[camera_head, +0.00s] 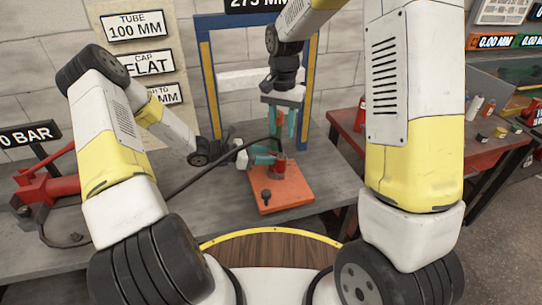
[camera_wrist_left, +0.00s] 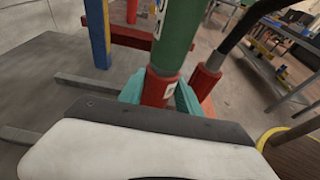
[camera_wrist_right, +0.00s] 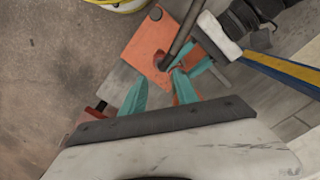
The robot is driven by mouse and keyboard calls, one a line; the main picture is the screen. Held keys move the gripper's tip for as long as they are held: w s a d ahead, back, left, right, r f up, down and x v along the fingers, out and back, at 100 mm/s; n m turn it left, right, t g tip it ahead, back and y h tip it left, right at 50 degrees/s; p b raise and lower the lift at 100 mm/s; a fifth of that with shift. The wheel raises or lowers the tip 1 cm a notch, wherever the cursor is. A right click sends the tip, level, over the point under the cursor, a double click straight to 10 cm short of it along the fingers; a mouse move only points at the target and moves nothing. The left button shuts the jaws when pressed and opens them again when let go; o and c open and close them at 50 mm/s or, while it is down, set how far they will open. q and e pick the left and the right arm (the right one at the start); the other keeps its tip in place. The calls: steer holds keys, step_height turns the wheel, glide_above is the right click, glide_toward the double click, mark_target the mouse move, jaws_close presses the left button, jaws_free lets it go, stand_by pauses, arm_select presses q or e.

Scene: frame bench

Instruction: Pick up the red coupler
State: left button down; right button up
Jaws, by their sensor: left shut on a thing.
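In the left wrist view a red coupler (camera_wrist_left: 158,88) with a white label shows between teal fingers, below a green cylinder (camera_wrist_left: 177,35). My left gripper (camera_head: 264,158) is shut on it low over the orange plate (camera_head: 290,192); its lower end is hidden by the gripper. Close beside it, a red hose end (camera_wrist_left: 205,78) sits on the black hose. My right gripper (camera_head: 284,120) is above the plate, fingers down and apart. It is open in the right wrist view (camera_wrist_right: 162,92), with the plate beyond it.
A blue and yellow frame (camera_head: 208,85) stands behind the plate on the grey bench (camera_head: 335,165). A red pump (camera_head: 45,188) is at the left, and the black hose (camera_head: 205,170) runs from it toward the plate. A red table (camera_head: 350,125) with small items stands at right.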

mark_target(281, 151)
stand_by(0.3)
steer(key=shift+o, duration=2.3)
steer(key=shift+s+f, duration=0.15)
steer(key=s+f+m+g, duration=0.2)
steer(key=s+f+m, duration=0.1)
steer(key=m, duration=0.3)
steer(key=w+r+m, duration=0.1)
steer(key=m, duration=0.5)
steer(key=w+r+m+t, duration=0.1)
steer(key=m, duration=0.6)
steer(key=w+r+m+t, duration=0.1)
steer(key=m, duration=0.6)
steer(key=shift+r, duration=0.1)
steer(key=shift+f, duration=0.2)
step_height(281, 151, down, 11)
steer(key=shift+w+f, duration=0.1)
steer(key=shift+f, duration=0.05)
